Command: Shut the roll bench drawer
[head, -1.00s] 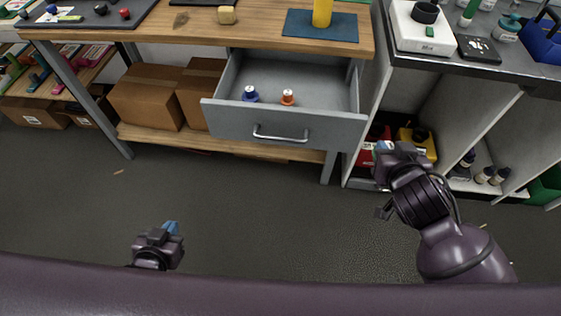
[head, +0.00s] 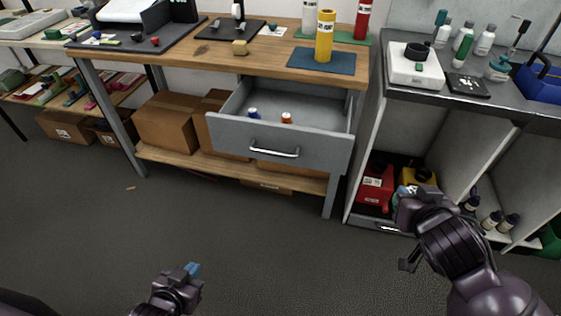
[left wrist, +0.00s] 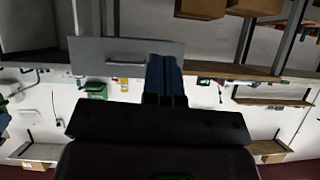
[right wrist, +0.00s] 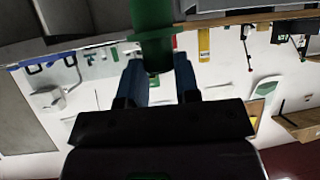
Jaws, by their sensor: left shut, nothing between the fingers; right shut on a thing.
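The grey roll bench drawer (head: 228,133) is pulled out under the wooden bench top, its front facing me. Its metal bar handle (head: 273,152) is free, with no gripper touching it. Inside stand a blue-topped item (head: 253,114) and an orange-topped item (head: 286,118). My left gripper (head: 194,268) is shut and empty, low in front of the drawer and apart from it. The drawer front also shows upside down in the left wrist view (left wrist: 95,55). My right gripper (head: 405,191) is right of the drawer, shut on a green cylinder (right wrist: 152,25).
The bench top (head: 270,60) carries a blue mat (head: 318,66) with a yellow cylinder (head: 325,38). Cardboard boxes (head: 168,122) sit on the lower shelf. A grey cabinet (head: 365,150) with open shelves stands right of the bench. The floor in front of the drawer is clear.

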